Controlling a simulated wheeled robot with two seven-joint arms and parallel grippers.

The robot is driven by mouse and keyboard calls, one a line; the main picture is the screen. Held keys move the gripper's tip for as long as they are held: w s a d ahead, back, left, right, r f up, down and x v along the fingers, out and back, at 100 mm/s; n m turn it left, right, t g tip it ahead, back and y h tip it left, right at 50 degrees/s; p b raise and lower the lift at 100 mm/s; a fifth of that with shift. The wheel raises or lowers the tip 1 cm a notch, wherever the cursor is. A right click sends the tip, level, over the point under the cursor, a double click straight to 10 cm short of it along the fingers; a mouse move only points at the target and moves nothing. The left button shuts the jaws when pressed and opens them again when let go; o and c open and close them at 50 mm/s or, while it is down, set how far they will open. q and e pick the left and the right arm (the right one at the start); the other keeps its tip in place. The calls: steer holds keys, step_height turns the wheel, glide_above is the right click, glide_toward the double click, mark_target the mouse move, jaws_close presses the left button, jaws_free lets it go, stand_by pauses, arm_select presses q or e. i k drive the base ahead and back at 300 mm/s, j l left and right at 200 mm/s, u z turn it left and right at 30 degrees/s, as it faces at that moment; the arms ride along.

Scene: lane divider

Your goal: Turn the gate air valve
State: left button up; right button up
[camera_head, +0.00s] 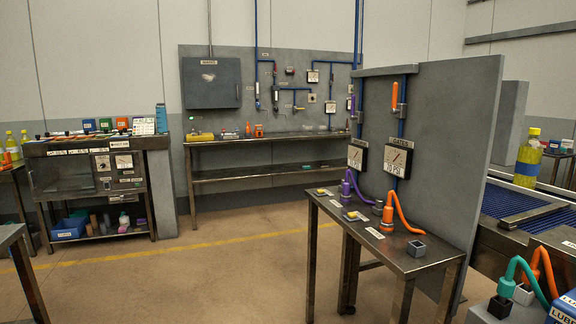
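A grey upright divider panel (440,120) stands at the right of centre behind a small metal table (385,250). On it are an orange valve handle (395,94) on a blue pipe and, to its left, a purple handle (352,103). Both handles look upright. Below them are two white dial gauges, one under a label that seems to read "GATES" (398,160) and one to its left (356,158). The small print is too small to read, so I cannot tell for certain which handle is the gate air valve. Neither of my grippers is in view.
Purple (352,185) and orange (400,210) hoses stand on the small table. A conveyor (535,210) with a yellow bottle (527,160) lies right of the panel. A workbench (270,143) and a cabinet (90,185) are at the back. Open floor (240,270) lies left of the table.

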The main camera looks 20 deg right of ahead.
mark_target(394, 110)
steer(key=i+z, duration=0.25)
steer(key=i, duration=0.2)
steer(key=i+z, duration=0.25)
steer(key=i, duration=0.2)
steer(key=i+z, duration=0.2)
steer(key=i, duration=0.3)
steer(key=i+j+z, duration=0.25)
steer(key=i, duration=0.15)
steer(key=i+j+z, duration=0.25)
steer(key=i, duration=0.2)
